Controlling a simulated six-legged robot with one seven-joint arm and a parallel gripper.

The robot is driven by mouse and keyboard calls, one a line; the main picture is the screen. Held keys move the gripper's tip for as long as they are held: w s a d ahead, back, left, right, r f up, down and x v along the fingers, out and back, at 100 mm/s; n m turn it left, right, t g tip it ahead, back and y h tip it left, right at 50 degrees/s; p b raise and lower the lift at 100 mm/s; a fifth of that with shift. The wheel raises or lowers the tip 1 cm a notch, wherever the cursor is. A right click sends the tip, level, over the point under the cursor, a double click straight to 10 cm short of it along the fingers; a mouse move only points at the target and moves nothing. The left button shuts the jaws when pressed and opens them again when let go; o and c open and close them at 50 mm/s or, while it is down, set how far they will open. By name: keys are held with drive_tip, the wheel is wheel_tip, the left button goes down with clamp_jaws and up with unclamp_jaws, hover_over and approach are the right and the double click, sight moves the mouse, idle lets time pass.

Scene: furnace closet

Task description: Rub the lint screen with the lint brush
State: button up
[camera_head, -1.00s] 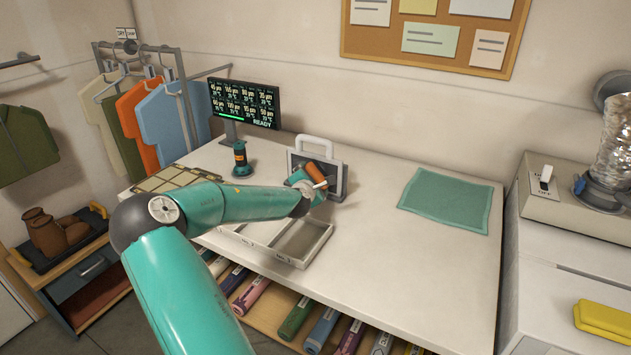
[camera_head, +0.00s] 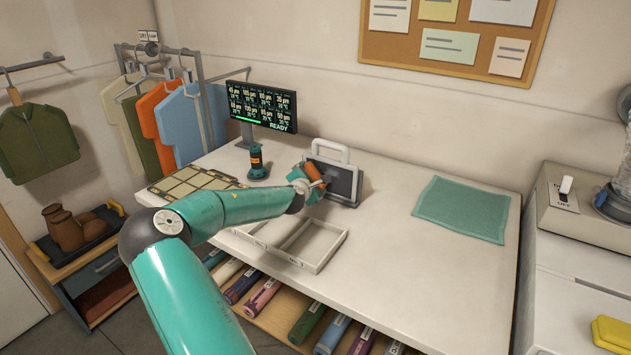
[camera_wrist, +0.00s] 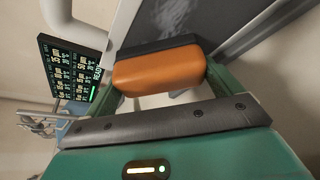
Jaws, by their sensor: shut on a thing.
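The lint screen (camera_head: 346,181) is a dark panel in a grey frame with a white handle loop on top. It stands upright on the white table. My gripper (camera_head: 311,186) is in front of its left part, shut on the lint brush (camera_head: 315,172), which has an orange grip. In the wrist view the brush (camera_wrist: 158,74) lies between my fingers, its dark pad edge against or very close to the dark screen (camera_wrist: 215,22). Contact is hard to confirm. A pale lint smear shows on the screen just beyond the brush. My gripper hides the screen's lower left.
An empty divided white tray (camera_head: 318,262) lies in front of the screen. A teal cloth (camera_head: 462,208) lies to the right, with clear table between.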

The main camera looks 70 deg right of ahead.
drive_tip(key=shift+w+d, duration=0.15)
drive_tip(key=shift+w, duration=0.75)
drive_tip(key=shift+w+d, duration=0.1)
drive_tip(key=shift+w, duration=0.8)
drive_tip(key=shift+s+d+r, duration=0.1)
drive_tip(key=shift+r, duration=0.25)
drive_tip(key=shift+s+a, duration=0.2)
drive_tip(key=shift+s, duration=1)
drive_tip(key=shift+s+a, duration=0.25)
drive_tip(key=shift+s, duration=0.95)
drive_tip(key=shift+s+a, duration=0.2)
drive_tip(key=shift+s, duration=1)
drive_tip(key=shift+s+a, duration=0.2)
drive_tip(key=shift+s, duration=1.65)
drive_tip(key=shift+w+d, duration=0.1)
drive_tip(key=shift+w, duration=1.85)
drive_tip(key=shift+w+d, duration=0.25)
drive_tip(key=shift+w, duration=0.95)
drive_tip(key=shift+w+d, duration=0.3)
drive_tip(key=shift+w, duration=0.85)
drive_tip(key=shift+w+d, duration=0.25)
drive_tip(key=shift+w, duration=0.95)
drive_tip(key=shift+c, duration=0.3)
drive_tip(key=shift+w+a, duration=0.25)
drive_tip(key=shift+a, duration=1.25)
drive_tip(key=shift+w+a, duration=0.2)
drive_tip(key=shift+a, duration=1.25)
